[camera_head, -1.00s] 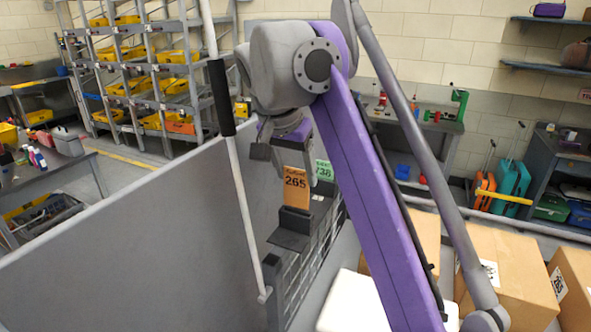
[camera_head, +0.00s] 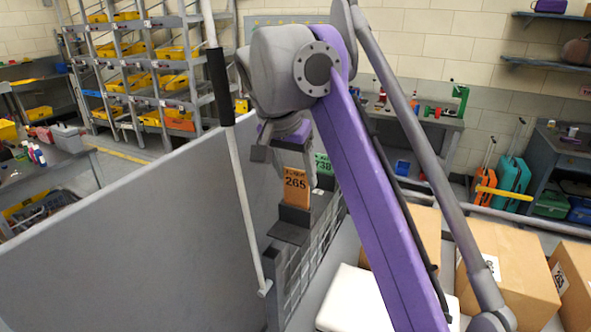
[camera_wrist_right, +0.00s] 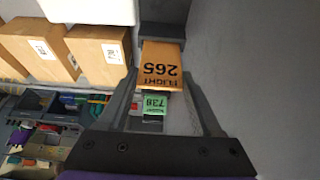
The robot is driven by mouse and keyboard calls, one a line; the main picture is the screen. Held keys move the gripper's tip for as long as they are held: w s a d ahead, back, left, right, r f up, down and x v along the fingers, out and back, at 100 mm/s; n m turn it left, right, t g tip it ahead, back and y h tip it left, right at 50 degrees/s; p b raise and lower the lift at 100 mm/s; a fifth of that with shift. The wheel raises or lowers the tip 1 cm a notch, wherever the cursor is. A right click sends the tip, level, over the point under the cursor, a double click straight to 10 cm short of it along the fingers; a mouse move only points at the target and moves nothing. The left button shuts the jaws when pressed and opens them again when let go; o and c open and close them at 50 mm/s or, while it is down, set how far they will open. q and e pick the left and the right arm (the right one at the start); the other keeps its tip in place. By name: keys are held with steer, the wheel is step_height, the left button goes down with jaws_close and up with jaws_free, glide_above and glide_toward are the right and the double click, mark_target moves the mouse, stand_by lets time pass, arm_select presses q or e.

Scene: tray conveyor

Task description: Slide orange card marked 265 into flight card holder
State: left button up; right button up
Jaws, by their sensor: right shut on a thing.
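The orange card marked 265 (camera_head: 296,186) stands upright, its lower edge at a dark holder (camera_head: 290,232) on top of a grey mesh panel. I cannot tell how deep it sits in the holder. My right gripper (camera_head: 286,160) is shut on the card from above, partly hidden by my arm. In the right wrist view the card (camera_wrist_right: 161,58) appears upside down between the fingers (camera_wrist_right: 162,80), with the dark holder (camera_wrist_right: 163,22) at its far end. A green card marked 738 (camera_head: 323,166) stands just behind. My left gripper is out of view.
A large grey panel (camera_head: 130,235) fills the left side, close to the holder. Cardboard boxes (camera_head: 505,270) and a white box (camera_head: 358,300) lie to the right. Shelves with yellow bins (camera_head: 125,85) stand at the back.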

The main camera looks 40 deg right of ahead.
mark_target(296, 188)
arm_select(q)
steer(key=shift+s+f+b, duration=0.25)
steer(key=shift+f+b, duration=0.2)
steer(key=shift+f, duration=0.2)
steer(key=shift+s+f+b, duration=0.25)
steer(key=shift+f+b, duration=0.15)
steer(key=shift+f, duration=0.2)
arm_select(e)
steer(key=shift+f, duration=1.75)
steer(key=o, duration=1.4)
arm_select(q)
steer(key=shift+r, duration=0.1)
arm_select(e)
steer(key=shift+r, duration=0.15)
arm_select(q)
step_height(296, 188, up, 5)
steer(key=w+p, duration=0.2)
steer(key=p, duration=0.1)
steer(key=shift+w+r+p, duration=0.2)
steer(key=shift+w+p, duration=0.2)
arm_select(e)
steer(key=v, duration=1)
steer(key=shift+r, duration=0.3)
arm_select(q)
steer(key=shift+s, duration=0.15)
arm_select(e)
steer(key=shift+s+a, duration=0.15)
